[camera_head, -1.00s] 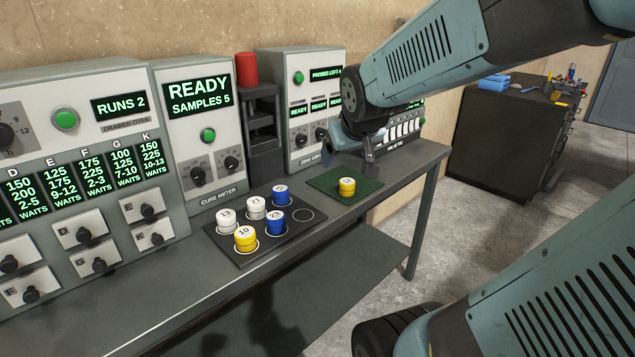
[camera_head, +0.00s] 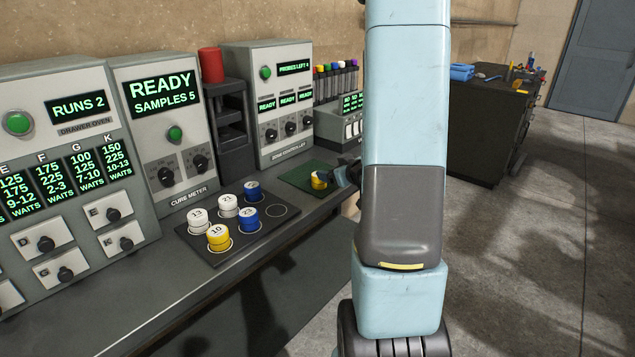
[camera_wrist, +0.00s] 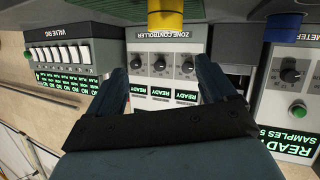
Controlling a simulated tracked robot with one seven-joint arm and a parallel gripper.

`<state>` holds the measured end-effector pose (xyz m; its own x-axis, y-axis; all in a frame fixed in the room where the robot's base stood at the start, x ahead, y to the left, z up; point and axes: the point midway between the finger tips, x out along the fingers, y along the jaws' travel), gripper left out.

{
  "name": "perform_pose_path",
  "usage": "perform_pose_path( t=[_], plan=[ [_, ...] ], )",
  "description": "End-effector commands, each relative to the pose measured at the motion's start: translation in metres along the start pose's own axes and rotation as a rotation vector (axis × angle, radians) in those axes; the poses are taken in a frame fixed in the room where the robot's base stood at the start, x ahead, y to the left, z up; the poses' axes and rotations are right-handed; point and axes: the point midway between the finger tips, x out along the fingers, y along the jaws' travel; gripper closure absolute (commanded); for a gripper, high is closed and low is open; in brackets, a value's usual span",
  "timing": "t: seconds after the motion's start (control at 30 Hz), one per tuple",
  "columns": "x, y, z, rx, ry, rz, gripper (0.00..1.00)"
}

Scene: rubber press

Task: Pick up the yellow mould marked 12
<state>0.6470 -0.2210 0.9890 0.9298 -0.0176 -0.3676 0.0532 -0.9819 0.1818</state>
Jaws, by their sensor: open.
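A yellow mould with a pale top (camera_head: 319,180) sits on the green mat (camera_head: 299,176) at the bench's right end; its number is not readable now. It also shows at the top of the upside-down wrist view (camera_wrist: 165,20). My gripper (camera_head: 345,174) is low beside the mould's right side in the head view, partly hidden by my arm. In the wrist view my gripper's fingers (camera_wrist: 161,67) are spread with nothing between them. The mould is beyond the fingertips, roughly in line with the gap. A second yellow mould, marked 10 (camera_head: 218,238), sits on the dark tray (camera_head: 202,253).
White moulds (camera_head: 198,220) and blue moulds (camera_head: 248,219) share the tray, which has one empty ring (camera_head: 277,210). The zone controller (camera_head: 268,105) and valve box (camera_head: 340,118) stand behind the mat. A dark rack with a red cylinder (camera_head: 210,65) stands left.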

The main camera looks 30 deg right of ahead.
Motion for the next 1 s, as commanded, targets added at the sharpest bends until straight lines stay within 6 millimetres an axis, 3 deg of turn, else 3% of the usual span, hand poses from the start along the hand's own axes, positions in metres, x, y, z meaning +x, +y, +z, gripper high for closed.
perform_pose_path(
  t=[0.03, 0.2, 0.4, 0.67, 1.0],
  plan=[
    [0.002, 0.002, 0.014, 0.017, 0.019, -0.017, 0.16],
    [0.003, 0.003, 0.043, 0.071, 0.119, -0.079, 0.16],
    [-0.004, 0.002, 0.064, 0.129, 0.206, -0.125, 0.16],
    [0.004, 0.000, 0.066, 0.151, 0.243, -0.145, 0.16],
    [0.058, -0.007, 0.052, 0.149, 0.242, -0.144, 0.16]
  ],
)
